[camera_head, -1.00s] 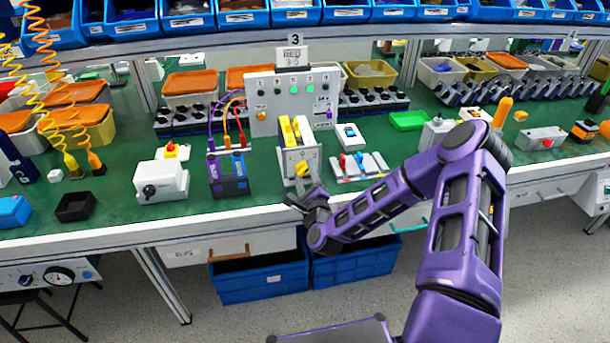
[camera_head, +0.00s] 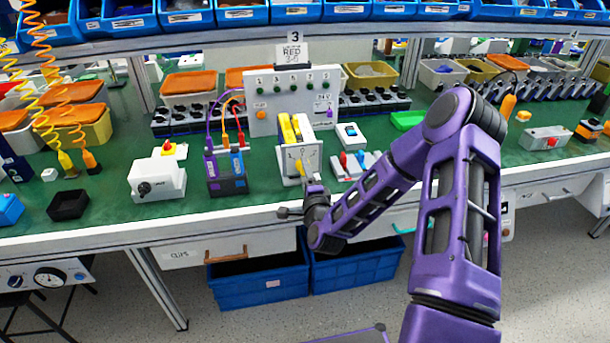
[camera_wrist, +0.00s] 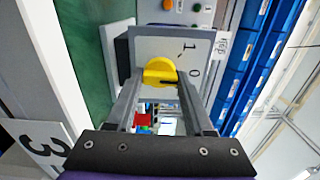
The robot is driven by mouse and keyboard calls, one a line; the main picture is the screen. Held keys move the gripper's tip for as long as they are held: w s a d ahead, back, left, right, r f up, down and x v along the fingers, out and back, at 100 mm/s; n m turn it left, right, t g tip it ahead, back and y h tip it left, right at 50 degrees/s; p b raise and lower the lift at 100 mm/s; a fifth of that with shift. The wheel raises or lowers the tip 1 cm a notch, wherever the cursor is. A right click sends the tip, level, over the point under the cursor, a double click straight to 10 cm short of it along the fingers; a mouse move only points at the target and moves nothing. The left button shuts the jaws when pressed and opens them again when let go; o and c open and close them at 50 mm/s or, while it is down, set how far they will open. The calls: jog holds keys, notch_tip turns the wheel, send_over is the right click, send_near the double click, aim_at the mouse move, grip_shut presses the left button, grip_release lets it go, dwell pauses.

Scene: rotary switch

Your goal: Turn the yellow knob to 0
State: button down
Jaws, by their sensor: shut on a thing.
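The yellow knob (camera_wrist: 160,72) sits on a pale plate (camera_wrist: 150,45) marked 1 and 0 in the wrist view. My gripper (camera_wrist: 160,88) has one finger on each side of the knob and is shut on it. A dark mark on the knob lies toward its right lower side, near the 0. In the head view the knob (camera_head: 299,166) shows on the front of a white switch box (camera_head: 311,157) at the bench's front edge.
A panel with lamps (camera_head: 294,102) stands behind the box. Blue bins (camera_head: 258,285) stand below the bench.

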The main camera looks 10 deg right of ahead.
jog(key=shift+n, duration=0.3)
jog(key=shift+c, duration=1.4)
grip_release()
jog(key=s+p, duration=0.4)
jog(key=s, duration=1.3)
jog(key=shift+s, duration=0.25)
